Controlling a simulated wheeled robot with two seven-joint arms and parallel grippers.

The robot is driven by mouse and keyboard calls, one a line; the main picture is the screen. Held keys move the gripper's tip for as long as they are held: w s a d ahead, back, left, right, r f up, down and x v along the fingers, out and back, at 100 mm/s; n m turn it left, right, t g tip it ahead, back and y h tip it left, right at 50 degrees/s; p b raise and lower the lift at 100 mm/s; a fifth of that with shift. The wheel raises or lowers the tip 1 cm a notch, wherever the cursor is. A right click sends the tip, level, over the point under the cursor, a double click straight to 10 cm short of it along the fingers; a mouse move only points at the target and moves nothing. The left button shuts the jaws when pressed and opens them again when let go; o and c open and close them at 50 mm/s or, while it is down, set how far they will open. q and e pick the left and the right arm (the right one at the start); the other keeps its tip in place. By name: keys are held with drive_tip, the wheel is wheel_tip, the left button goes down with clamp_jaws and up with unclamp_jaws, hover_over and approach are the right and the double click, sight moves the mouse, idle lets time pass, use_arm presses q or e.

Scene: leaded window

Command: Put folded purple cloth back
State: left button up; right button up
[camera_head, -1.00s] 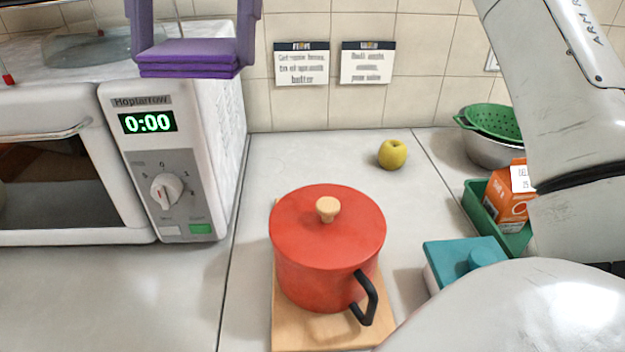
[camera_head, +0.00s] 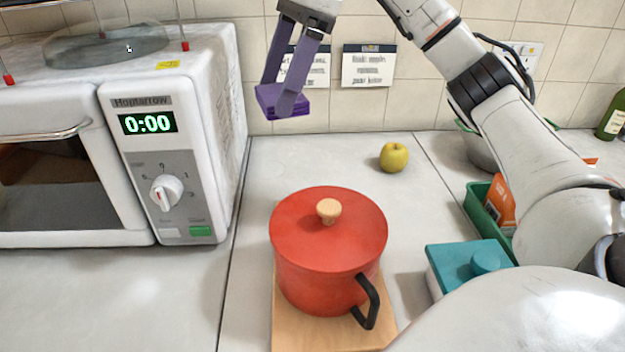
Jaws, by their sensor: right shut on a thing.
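The folded purple cloth (camera_head: 267,103) is a small, layered, flat bundle. My right gripper (camera_head: 279,97) is shut on it, with its purple fingers on either side. It holds the cloth in the air in front of the tiled wall, to the right of the microwave's upper part and above the back of the counter. The cloth appears clear of the counter and about level. One finger hides part of it. My left gripper is not in view.
The white microwave (camera_head: 225,120) stands at left with a clear glass dish (camera_head: 105,45) on top. A red pot (camera_head: 320,260) sits on a wooden board. A yellow apple (camera_head: 393,157), teal-lidded box (camera_head: 465,262) and green tray (camera_head: 478,205) stand right.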

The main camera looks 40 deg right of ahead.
drive_tip(key=d+f+m, duration=0.2)
drive_tip(key=d+f, duration=0.1)
drive_tip(key=f, duration=0.2)
drive_tip(key=w+d+f+m+t+h, duration=0.1)
drive_tip(key=d+f+m, duration=0.2)
drive_tip(key=f, duration=0.2)
drive_tip(key=d+f+m+t+h, duration=0.1)
drive_tip(key=d+f+m, duration=0.1)
drive_tip(key=f, duration=0.4)
drive_tip(key=shift+w+d+m, duration=0.3)
drive_tip(key=shift+w+d, duration=0.05)
drive_tip(key=shift+d, duration=0.15)
drive_tip(key=shift+f, duration=2.35)
drive_tip(key=shift+f, duration=0.1)
drive_tip(key=o, duration=0.9)
drive_tip(key=v, duration=1.2)
